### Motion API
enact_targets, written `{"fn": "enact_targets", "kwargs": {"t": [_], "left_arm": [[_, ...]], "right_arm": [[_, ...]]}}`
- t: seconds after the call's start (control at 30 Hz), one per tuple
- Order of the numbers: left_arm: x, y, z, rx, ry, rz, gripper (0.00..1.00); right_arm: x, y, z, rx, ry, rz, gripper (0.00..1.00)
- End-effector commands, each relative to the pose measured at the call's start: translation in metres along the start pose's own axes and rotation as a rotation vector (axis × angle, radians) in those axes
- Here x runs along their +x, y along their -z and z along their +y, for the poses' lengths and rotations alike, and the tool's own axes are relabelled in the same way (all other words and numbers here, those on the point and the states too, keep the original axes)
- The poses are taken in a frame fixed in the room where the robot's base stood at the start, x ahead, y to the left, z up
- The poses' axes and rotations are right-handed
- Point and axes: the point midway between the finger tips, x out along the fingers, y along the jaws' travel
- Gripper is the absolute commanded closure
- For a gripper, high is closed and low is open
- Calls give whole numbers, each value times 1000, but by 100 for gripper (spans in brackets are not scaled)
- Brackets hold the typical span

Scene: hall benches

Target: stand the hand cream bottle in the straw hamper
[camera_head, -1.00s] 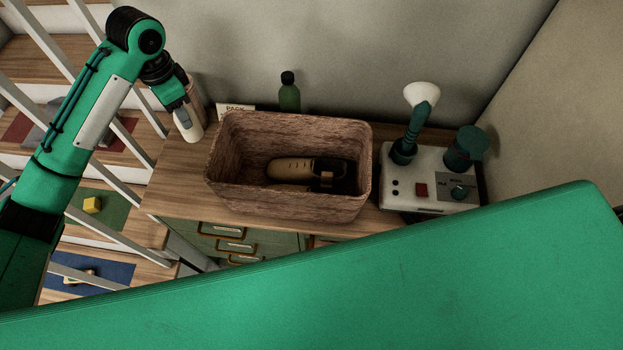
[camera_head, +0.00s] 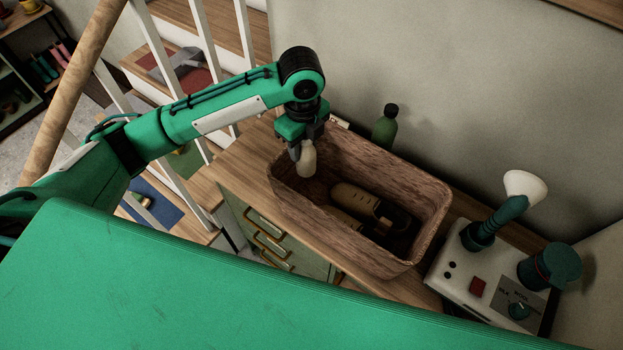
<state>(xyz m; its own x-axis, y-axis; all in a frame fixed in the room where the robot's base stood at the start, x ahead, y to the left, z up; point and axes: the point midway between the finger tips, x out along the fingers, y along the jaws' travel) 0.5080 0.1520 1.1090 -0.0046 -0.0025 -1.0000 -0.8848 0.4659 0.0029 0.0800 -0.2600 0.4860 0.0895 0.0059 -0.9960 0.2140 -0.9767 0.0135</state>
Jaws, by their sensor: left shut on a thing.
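The hand cream bottle (camera_head: 307,161) is pale cream-coloured and hangs roughly upright below my left gripper (camera_head: 302,147). My left gripper is shut on its upper part, which the fingers hide. The bottle is over the left end of the straw hamper (camera_head: 404,258), a brown woven-looking open box on the wooden bench. I cannot tell whether the bottle's base is below the rim. Inside the hamper, a tan and dark shoe-like thing (camera_head: 352,197) lies towards the middle and right. The left end of the hamper's floor is partly hidden. My right gripper is not in view.
A green bottle (camera_head: 384,130) stands behind the hamper near the wall. Stair railings (camera_head: 187,75) are behind my left arm.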

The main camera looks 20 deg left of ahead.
Motion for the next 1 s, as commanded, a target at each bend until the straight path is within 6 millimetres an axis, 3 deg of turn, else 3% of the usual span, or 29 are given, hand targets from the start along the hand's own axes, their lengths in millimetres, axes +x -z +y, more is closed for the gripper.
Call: {"fn": "enact_targets", "kwargs": {"t": [0.2, 0.33, 0.8, 1.0], "left_arm": [[57, 0, 1, -2, -5, 1, 84], [84, 0, 0, -1, -2, 0, 84], [139, 0, 0, -2, 0, 0, 84], [145, 0, -1, 0, 2, -1, 84]], "right_arm": [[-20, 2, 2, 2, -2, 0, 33], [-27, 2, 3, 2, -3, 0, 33], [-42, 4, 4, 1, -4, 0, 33], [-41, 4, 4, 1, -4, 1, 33]]}}
